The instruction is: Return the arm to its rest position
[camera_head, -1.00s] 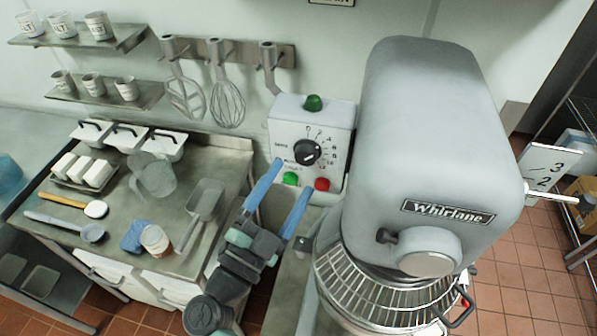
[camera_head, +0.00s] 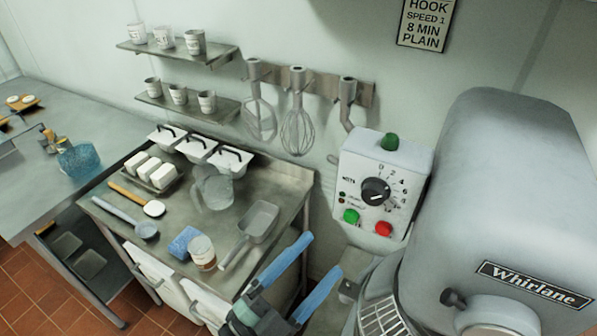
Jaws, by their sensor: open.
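My gripper (camera_head: 306,269) shows at the bottom middle of the head view, with two blue fingers spread apart and nothing between them. It is in front of the mixer's control box (camera_head: 385,190), below its green and red buttons, and appears apart from it. The rest of my arm is cut off by the bottom edge. The large grey mixer (camera_head: 500,200) stands to the right of my gripper. The steel work table (camera_head: 110,215) is to the left.
On the table are a scoop (camera_head: 258,222), a jar (camera_head: 202,252), a blue sponge (camera_head: 184,241), a clear jug (camera_head: 213,190) and white tubs (camera_head: 197,147). Whisk (camera_head: 297,130) and other attachments hang on the wall. The mixer's wire guard (camera_head: 382,318) is close at right.

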